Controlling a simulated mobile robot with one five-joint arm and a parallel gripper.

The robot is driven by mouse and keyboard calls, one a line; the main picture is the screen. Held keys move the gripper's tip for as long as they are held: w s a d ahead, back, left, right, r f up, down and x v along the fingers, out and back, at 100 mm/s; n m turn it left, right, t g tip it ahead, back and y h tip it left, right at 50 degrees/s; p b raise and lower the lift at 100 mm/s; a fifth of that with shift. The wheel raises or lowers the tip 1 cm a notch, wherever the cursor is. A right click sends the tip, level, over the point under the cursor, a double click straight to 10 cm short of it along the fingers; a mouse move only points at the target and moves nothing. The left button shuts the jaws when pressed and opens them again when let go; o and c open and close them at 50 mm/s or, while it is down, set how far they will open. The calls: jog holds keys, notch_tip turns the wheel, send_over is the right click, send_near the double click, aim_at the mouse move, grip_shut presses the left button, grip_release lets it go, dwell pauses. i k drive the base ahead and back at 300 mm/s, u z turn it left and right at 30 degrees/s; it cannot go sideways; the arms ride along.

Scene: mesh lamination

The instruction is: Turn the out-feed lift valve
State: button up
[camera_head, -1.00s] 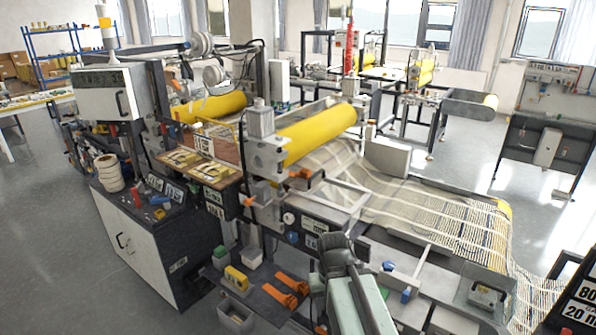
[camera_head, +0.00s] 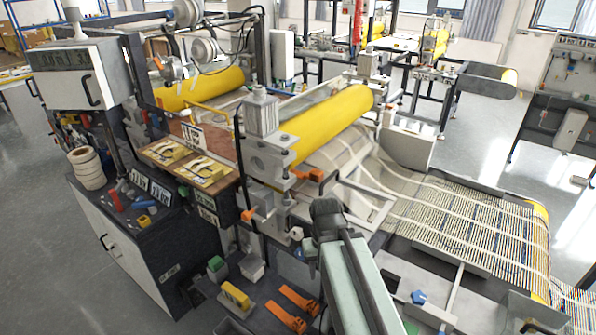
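Two orange handles show on the near side of the machine. One orange handle (camera_head: 309,175) sticks out beside the near end of the out-feed yellow roller (camera_head: 328,125); the other orange handle (camera_head: 251,213) sits lower on the frame. I cannot tell which is the out-feed lift valve. My arm rises from the bottom of the view, and its dark end, my gripper (camera_head: 326,211), appears just below and right of the upper handle. Its fingers cannot be made out, and no contact shows. The arm hides part of the front panel.
A striped mesh web (camera_head: 455,225) runs down to the right. A shelf below holds orange clamps (camera_head: 292,306), a yellow block (camera_head: 235,295) and small bins. A dark-topped cabinet (camera_head: 125,255) stands at left. Open floor (camera_head: 40,220) lies further left.

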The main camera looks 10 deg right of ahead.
aim_at(151, 205)
jog(key=u, duration=0.4)
jog(key=k, duration=1.35)
jog(key=u, duration=0.3)
jog(key=i, duration=2.1)
jog(key=u, duration=1.05)
jog(key=i, duration=0.55)
jog(key=u, duration=0.95)
